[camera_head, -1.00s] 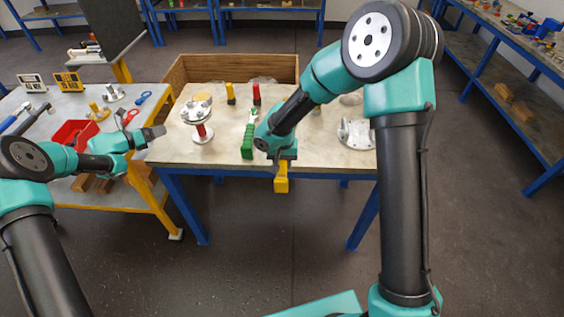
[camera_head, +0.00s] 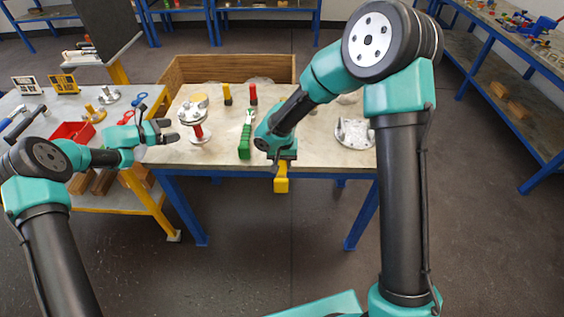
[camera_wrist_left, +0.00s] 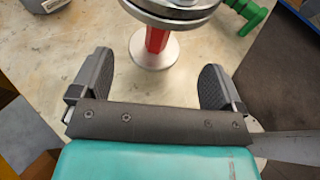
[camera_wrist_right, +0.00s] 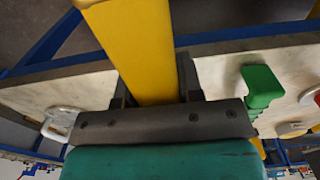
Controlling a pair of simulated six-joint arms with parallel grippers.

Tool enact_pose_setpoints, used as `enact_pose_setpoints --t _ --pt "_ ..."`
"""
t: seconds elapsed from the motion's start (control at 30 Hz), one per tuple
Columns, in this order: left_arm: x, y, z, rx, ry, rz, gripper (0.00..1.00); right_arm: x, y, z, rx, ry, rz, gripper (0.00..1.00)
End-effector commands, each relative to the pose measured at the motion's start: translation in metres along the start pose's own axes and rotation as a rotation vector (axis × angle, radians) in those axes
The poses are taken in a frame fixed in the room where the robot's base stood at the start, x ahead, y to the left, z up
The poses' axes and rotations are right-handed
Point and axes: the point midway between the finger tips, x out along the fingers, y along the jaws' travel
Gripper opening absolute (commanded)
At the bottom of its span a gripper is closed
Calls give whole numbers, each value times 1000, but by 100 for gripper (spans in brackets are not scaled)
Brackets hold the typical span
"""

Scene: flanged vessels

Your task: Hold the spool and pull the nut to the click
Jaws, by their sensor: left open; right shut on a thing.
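The spool (camera_head: 198,131), a red post between metal flanges, stands upright at the left of the metal-topped table. It also shows in the left wrist view (camera_wrist_left: 157,40), ahead of the jaws and apart from them. My left gripper (camera_head: 168,131) is open and empty, just left of the spool. My right gripper (camera_head: 283,158) is shut on a yellow-handled tool (camera_head: 281,178) at the table's front edge; the yellow part fills the middle of the right wrist view (camera_wrist_right: 138,50). The tool's far end is out of sight. I cannot make out a single nut on the flanges.
A metal flanged part (camera_head: 353,134) lies at the table's right. Yellow (camera_head: 227,94) and red (camera_head: 253,94) posts stand near the back. A red bin (camera_head: 72,131) sits on the left bench.

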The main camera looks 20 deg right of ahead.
Motion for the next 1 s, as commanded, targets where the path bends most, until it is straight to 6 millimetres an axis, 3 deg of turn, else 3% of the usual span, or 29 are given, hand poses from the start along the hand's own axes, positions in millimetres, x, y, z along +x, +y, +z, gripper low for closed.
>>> enact_pose_setpoints --t 0.7,1.0 --pt "74 -1 0 -1 0 -1 94 -1 0 0 0 1 -1 6" --pt "93 -1 0 -1 0 -1 94 -1 0 0 0 1 -1 6"
